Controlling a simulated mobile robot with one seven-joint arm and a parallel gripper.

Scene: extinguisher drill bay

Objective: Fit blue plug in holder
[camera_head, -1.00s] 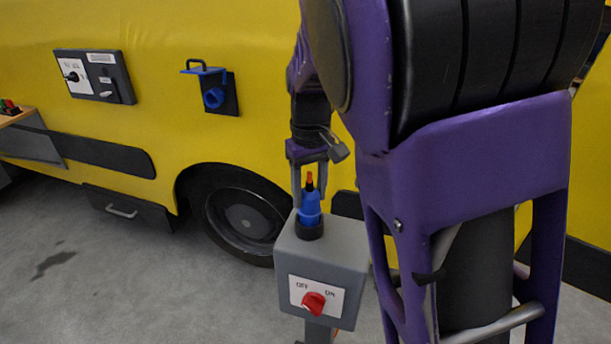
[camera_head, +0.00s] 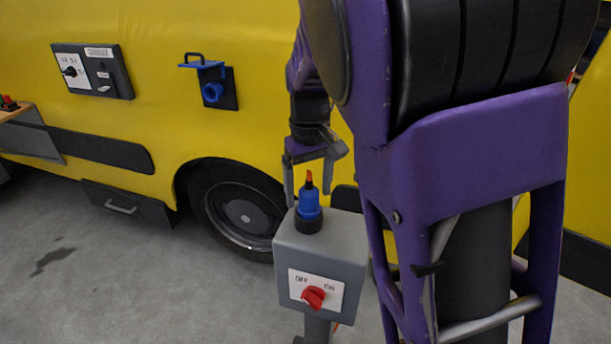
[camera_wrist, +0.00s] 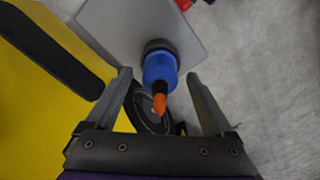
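The blue plug (camera_head: 309,203) stands upright in a dark round holder (camera_head: 308,222) on top of a grey box. It has a black neck and an orange-red tip. My gripper (camera_head: 309,196) is open, with its two fingers on either side of the plug and apart from it. In the wrist view, the blue plug (camera_wrist: 160,70) shows beyond the open fingers of my gripper (camera_wrist: 160,75), its orange tip pointing toward my palm. The dark holder ring (camera_wrist: 158,45) shows around the plug's base; how deep the plug sits is hidden.
The grey box (camera_head: 345,245) carries a red OFF/ON knob (camera_head: 313,297) on its front. Clear floor (camera_head: 150,290) lies to the left.

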